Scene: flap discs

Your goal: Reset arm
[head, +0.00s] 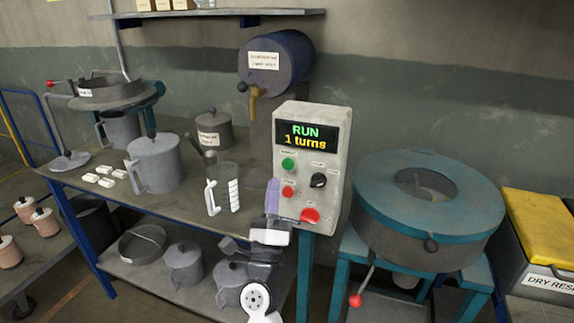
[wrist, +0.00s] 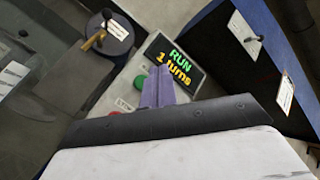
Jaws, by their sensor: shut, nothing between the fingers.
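My gripper (head: 272,196) is shut and empty, with its purple fingers together, just in front of the lower left of a grey control box (head: 340,165). In the wrist view the fingers (wrist: 160,88) stand in front of the same box. The box display (head: 312,134) reads "RUN 1 turns". Below it are a green button (head: 288,164), a black knob (head: 318,180), a red button (head: 288,191) and a larger red button (head: 310,215). I cannot tell whether the fingertips touch the box. My arm rises from the bottom of the head view.
A round teal-topped machine (head: 430,210) stands right of the box. Left on the bench (head: 80,205) are a grey lidded jug (head: 155,162), a clear measuring jug (head: 222,190) and several white blocks (head: 98,178). A barrel with a tap (head: 276,60) stands behind. Pots fill the lower shelf.

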